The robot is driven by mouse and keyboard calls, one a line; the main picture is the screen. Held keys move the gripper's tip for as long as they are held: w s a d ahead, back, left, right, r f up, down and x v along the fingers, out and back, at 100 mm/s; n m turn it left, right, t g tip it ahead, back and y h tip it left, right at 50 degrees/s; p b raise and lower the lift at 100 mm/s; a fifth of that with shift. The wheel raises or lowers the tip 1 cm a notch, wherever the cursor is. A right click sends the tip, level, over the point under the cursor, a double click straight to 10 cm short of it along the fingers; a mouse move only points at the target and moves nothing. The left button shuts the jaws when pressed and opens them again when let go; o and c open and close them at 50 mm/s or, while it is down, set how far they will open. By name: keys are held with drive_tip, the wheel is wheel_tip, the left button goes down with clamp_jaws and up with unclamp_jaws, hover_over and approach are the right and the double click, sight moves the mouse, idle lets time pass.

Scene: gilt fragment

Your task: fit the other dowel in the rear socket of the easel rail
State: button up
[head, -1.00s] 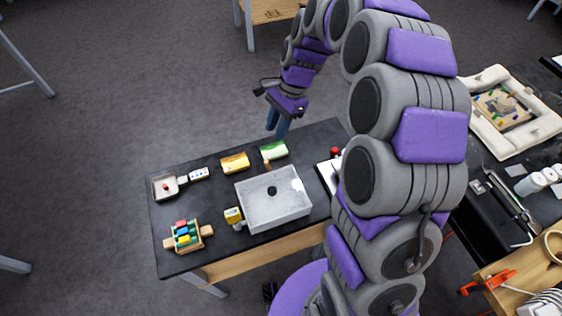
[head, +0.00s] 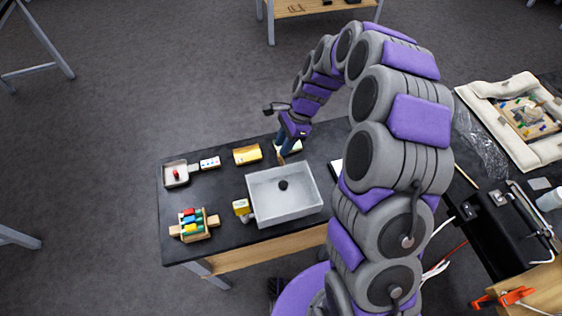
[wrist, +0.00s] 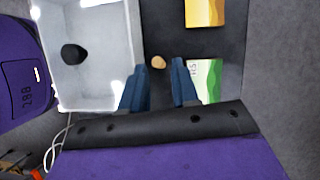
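A small tan, round-ended piece, which looks like a dowel seen end-on (wrist: 158,62), stands out on the dark table in the wrist view. My gripper (wrist: 157,78) is open, with one blue finger to each side of this piece and the piece just beyond the fingertips. I see no contact. In the head view my gripper (head: 285,150) is low over the table's back part, and a bit of tan shows by its fingertips. I cannot make out an easel rail or its rear socket for certain. A wooden rack with coloured pieces (head: 194,224) sits at the table's front left.
A grey-white bin (head: 284,211) with a dark knob-like object (head: 283,185) stands close in front of the gripper. A yellow box (head: 247,154) and a green-white box (wrist: 207,75) lie nearby. A small tray (head: 176,173) is at the back left.

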sight(281, 161)
drive_tip(key=shift+d+b+x, duration=0.2)
drive_tip(key=shift+b+x, duration=0.3)
drive_tip(key=shift+x, duration=1)
drive_tip(key=shift+d+b+x, duration=0.15)
drive_tip(key=shift+b+x, duration=0.35)
drive_tip(key=shift+x, duration=1)
drive_tip(key=shift+f, duration=0.1)
clamp_jaws()
